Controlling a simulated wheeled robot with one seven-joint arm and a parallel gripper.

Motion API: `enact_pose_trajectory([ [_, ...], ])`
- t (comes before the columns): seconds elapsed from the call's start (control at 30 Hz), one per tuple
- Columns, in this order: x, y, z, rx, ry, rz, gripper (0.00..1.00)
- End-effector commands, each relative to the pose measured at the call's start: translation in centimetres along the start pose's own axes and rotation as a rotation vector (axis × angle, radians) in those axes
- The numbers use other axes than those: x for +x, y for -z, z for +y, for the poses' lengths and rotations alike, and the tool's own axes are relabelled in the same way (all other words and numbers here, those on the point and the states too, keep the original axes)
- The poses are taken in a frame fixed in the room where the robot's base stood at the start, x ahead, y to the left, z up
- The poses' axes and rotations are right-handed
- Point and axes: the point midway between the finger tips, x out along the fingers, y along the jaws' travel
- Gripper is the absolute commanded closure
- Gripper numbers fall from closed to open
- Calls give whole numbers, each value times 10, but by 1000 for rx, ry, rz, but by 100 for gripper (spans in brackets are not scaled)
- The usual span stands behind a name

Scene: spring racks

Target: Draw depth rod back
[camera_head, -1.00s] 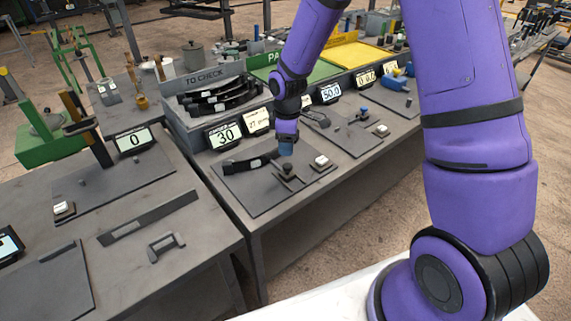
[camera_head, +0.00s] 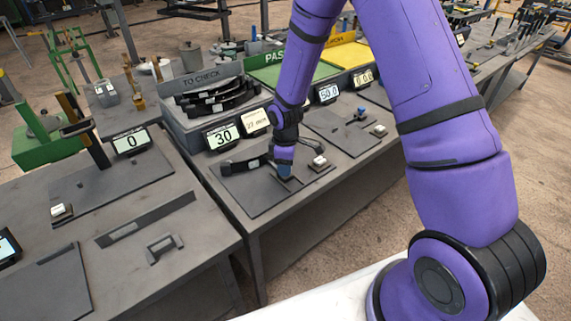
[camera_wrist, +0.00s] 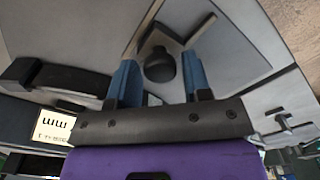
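The dark round knob (camera_wrist: 158,66), apparently the depth rod's end, shows in the wrist view on a grey plate. My gripper (camera_wrist: 157,72) has its two blue fingers apart, one on each side of the knob in the picture. I cannot tell whether they touch it. In the head view my gripper (camera_head: 285,170) points down low over the gauge plate (camera_head: 257,200) and hides the knob. A black spring piece (camera_head: 240,165) lies just left of the gripper; its dark bar also shows in the wrist view (camera_wrist: 55,75).
A small block with a white button (camera_head: 319,161) sits right of my gripper. Behind stand a display reading 30 (camera_head: 222,136), a card (camera_head: 256,122) and the TO CHECK tray (camera_head: 190,127) of black springs. The plate's front part is clear.

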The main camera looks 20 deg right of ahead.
Motion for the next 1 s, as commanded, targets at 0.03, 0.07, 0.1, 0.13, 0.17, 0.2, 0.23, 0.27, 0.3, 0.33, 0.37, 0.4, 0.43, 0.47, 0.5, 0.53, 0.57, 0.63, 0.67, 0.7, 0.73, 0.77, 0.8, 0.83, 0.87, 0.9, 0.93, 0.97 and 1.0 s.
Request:
enact_pose_trajectory([
  [0.03, 0, 0, 0, 0, 0, 0, 67],
  [0.07, 0, 0, 0, 0, 0, 0, 74],
  [0.1, 0, 0, 0, 0, 0, 0, 83],
  [0.13, 0, 0, 0, 0, 0, 0, 90],
  [0.17, 0, 0, 0, 0, 0, 0, 96],
  [0.2, 0, 0, 0, 0, 0, 0, 100],
  [0.23, 0, 0, 0, 0, 0, 0, 100],
  [0.27, 0, 0, 0, 0, 0, 0, 100],
  [0.3, 0, -2, -1, 0, 0, 0, 100],
  [0.33, 0, -4, -3, 1, 0, -1, 100],
  [0.37, 0, -7, -6, 1, 1, -1, 100],
  [0.4, 0, -12, -11, 1, 2, -3, 100],
  [0.43, 0, -15, -14, 2, 2, -2, 100],
  [0.47, 0, -18, -17, 1, 2, -2, 100],
  [0.5, 0, -22, -21, 1, 2, -2, 100],
  [0.53, 0, -24, -23, 0, 2, -2, 100],
  [0.57, 0, -26, -25, 0, 2, -2, 100],
  [0.63, 0, -28, -27, 0, 1, -1, 100],
  [0.67, 0, -28, -27, 0, 1, -1, 100],
  [0.7, 0, -28, -28, 1, 2, -2, 100],
  [0.73, 0, -28, -28, 1, 2, -2, 100],
  [0.77, 0, -28, -28, 1, 3, -3, 100],
  [0.8, 0, -28, -28, 1, 3, -3, 100],
  [0.83, 0, -29, -28, 1, 4, -4, 100],
  [0.87, 0, -29, -28, 1, 4, -4, 100],
  [0.9, 0, -29, -28, 1, 5, -5, 62],
  [0.93, 0, -29, -28, 1, 5, -5, 55],
  [0.97, 0, -29, -28, 1, 5, -4, 48],
  [1.0, 0, -29, -28, 1, 4, -4, 41],
])
